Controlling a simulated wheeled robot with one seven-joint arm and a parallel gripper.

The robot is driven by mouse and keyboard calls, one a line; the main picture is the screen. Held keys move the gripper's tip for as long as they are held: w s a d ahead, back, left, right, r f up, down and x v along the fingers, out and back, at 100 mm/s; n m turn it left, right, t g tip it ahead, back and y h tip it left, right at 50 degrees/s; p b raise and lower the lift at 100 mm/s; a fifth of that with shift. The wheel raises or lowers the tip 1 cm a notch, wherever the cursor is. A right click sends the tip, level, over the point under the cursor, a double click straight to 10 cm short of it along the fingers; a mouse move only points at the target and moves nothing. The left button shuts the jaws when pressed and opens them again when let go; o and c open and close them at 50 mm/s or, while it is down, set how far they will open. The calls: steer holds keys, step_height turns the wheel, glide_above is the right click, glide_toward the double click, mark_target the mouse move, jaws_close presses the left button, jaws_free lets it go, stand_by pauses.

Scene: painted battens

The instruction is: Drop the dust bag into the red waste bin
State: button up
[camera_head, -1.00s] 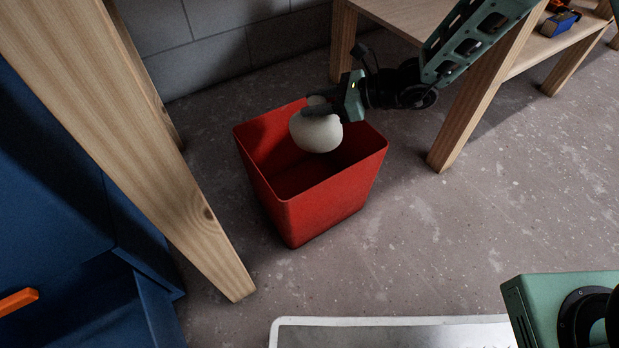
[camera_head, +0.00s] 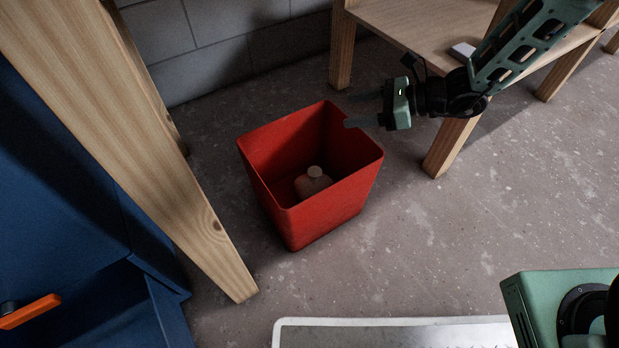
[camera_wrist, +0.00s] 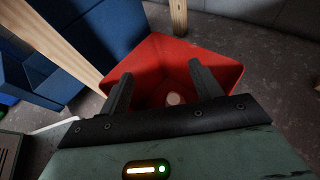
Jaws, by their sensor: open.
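The red waste bin (camera_head: 330,212) stands upright on the floor in the head view. The pale dust bag (camera_head: 313,185) lies inside it, low down, with its narrow neck upward. My gripper (camera_head: 357,110) is open and empty, above and to the right of the bin's far right rim, apart from the bag. In the wrist view my open gripper (camera_wrist: 160,85) has its two fingers spread in front of the red bin (camera_wrist: 160,58). A small part of the dust bag (camera_wrist: 174,98) shows between them, deep in the bin; the rest is hidden.
A wooden bench (camera_head: 410,25) stands at the back right, its leg close to my arm. A thick wooden post (camera_head: 165,170) and a blue cabinet (camera_head: 60,190) stand on the left. The floor right of the bin is clear.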

steer(key=p+v, duration=0.2)
steer(key=v, duration=0.5)
steer(key=shift+d, duration=0.15)
steer(key=shift+r, duration=0.1)
